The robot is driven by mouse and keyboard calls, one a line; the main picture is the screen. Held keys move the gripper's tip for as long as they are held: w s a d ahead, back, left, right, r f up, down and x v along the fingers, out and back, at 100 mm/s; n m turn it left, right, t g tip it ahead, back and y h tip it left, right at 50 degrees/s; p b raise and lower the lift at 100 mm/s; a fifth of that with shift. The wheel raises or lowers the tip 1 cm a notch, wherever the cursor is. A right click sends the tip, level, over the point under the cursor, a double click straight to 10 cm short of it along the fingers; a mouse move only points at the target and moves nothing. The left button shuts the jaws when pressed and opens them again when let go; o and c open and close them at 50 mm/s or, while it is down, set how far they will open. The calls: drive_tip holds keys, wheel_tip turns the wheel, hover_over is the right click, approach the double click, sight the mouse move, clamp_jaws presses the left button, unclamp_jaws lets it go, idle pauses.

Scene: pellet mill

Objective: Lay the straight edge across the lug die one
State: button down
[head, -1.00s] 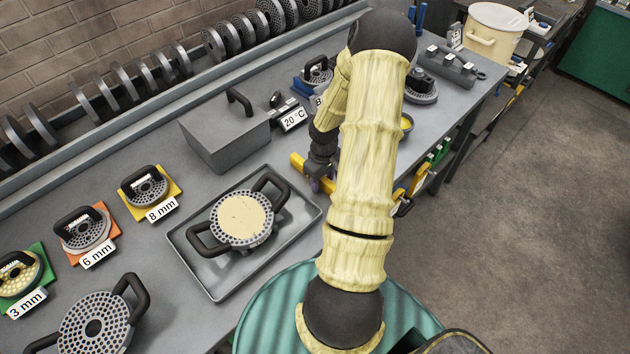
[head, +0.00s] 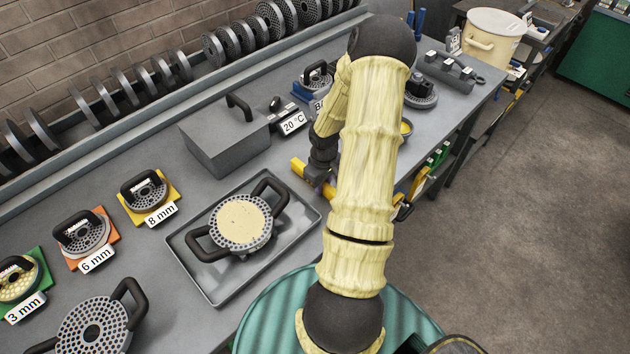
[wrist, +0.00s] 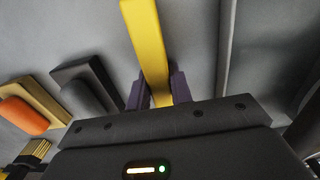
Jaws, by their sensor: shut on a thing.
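The straight edge is a yellow bar (wrist: 146,35), and my gripper (wrist: 161,90) is shut on it, with a dark purple finger on each side. In the head view the bar's left end (head: 299,167) shows past my gripper, right of the tray; my arm hides part of it. A round perforated die (head: 241,222) with two black lug handles and a pale filled face sits in the tray. A similar two-handled die (head: 93,325) lies at the lower left. I cannot tell which is numbered one. The bar is apart from both.
The grey tray (head: 219,289) lies on the bench. A grey box with a handle (head: 220,140) stands behind it, next to a 20 °C sign (head: 292,122). Small dies on coloured plates, marked 8 mm (head: 160,214), 6 mm (head: 96,260) and 3 mm (head: 25,308), line the left.

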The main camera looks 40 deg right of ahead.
drive_tip(key=shift+w+r, duration=0.1)
drive_tip(key=shift+r, duration=0.15)
drive_tip(key=shift+a+r+p, duration=0.1)
drive_tip(key=shift+r+p, duration=3.1)
drive_tip(key=shift+r, duration=0.1)
